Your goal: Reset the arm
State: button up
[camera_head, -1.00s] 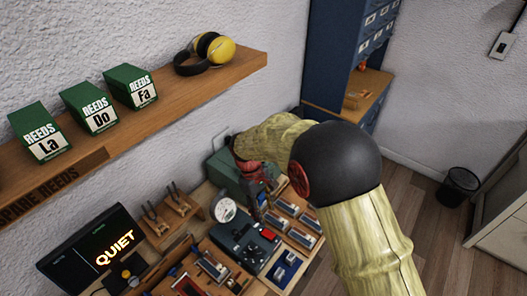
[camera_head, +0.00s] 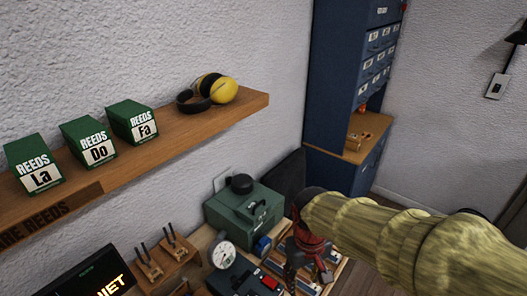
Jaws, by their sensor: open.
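My arm comes in from the right edge in a pale yellow-green sleeve. It ends in my gripper (camera_head: 292,272), a red and dark tool that hangs over the right part of the workbench. The gripper is open, and I see nothing held in it. Its fingertips are small and partly lost against the dark items below. A green case (camera_head: 243,212) with a dark round knob on top stands just behind and left of the gripper. A round white gauge (camera_head: 223,255) stands left of it.
A wooden shelf (camera_head: 190,138) holds green reed boxes La (camera_head: 37,165), Do (camera_head: 88,142) and Fa (camera_head: 132,121), and yellow ear defenders (camera_head: 212,90). A dark display (camera_head: 85,280) is at bottom left. Wooden tool holders (camera_head: 160,258) stand beside it. A blue cabinet (camera_head: 340,80) stands behind.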

jog(key=s+d+r+m+t+b, duration=0.3)
jog(key=s+d+r+t+b, duration=0.2)
jog(key=s+d, duration=0.3)
jog(key=shift+s+d+m+b, duration=0.4)
jog(key=shift+d+b, duration=0.1)
jog(key=shift+b, duration=0.1)
jog(key=shift+r, duration=0.1)
jog(key=shift+o, duration=0.3)
dwell(0.9)
